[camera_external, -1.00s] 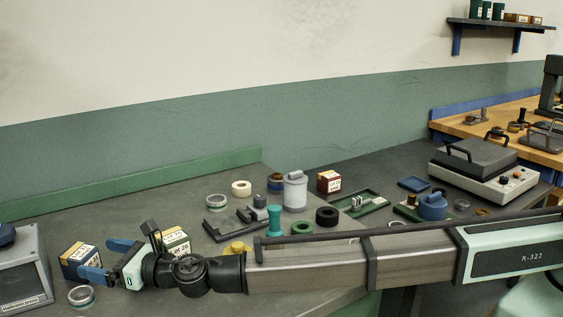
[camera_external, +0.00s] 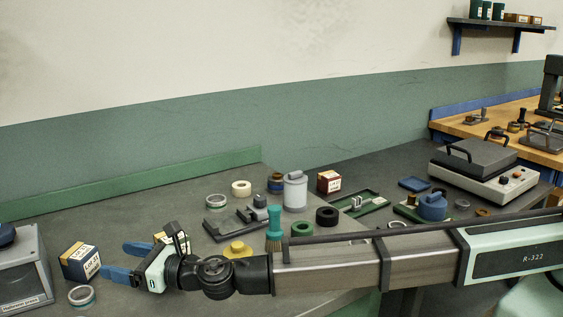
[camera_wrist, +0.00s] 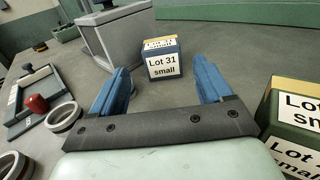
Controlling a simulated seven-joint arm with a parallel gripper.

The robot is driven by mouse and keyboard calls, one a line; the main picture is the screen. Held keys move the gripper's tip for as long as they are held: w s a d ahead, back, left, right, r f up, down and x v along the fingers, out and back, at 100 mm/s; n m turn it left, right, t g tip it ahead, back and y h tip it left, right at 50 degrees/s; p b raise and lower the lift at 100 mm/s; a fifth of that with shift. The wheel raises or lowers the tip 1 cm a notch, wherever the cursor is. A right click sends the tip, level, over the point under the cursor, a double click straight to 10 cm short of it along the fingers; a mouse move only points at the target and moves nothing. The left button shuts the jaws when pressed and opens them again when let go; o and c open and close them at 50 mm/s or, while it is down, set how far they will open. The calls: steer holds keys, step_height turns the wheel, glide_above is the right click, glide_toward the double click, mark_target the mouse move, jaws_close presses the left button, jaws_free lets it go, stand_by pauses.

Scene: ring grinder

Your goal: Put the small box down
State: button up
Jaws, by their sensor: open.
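The small dark blue box (camera_external: 80,262) stands upright on the grey bench at the left, beside the grey machine. In the wrist view the box (camera_wrist: 162,60) shows a white label reading "Lot 31 small" and lies beyond the fingertips. My gripper (camera_external: 112,259) is open, its blue fingers spread, pointing left toward the box with a gap to it. In the wrist view nothing sits between the fingers (camera_wrist: 161,78). The box rests free of my gripper.
A green box (camera_wrist: 290,125) labelled small stands close at the right of my gripper, partly hidden in the external view. The grey machine (camera_external: 22,270) stands left of the small box. A metal ring (camera_external: 81,296) lies in front. Bench behind the box is clear.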

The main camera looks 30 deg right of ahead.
mark_target(67, 251)
step_height(67, 251, up, 5)
step_height(67, 251, down, 6)
steer(key=shift+r, duration=0.2)
steer(key=shift+w+a+f, duration=0.15)
steer(key=shift+a, duration=0.05)
steer(key=x, duration=1.3)
steer(key=shift+w+a, duration=0.2)
steer(key=shift+c, duration=0.4)
steer(key=shift+d, duration=0.1)
steer(key=c, duration=1)
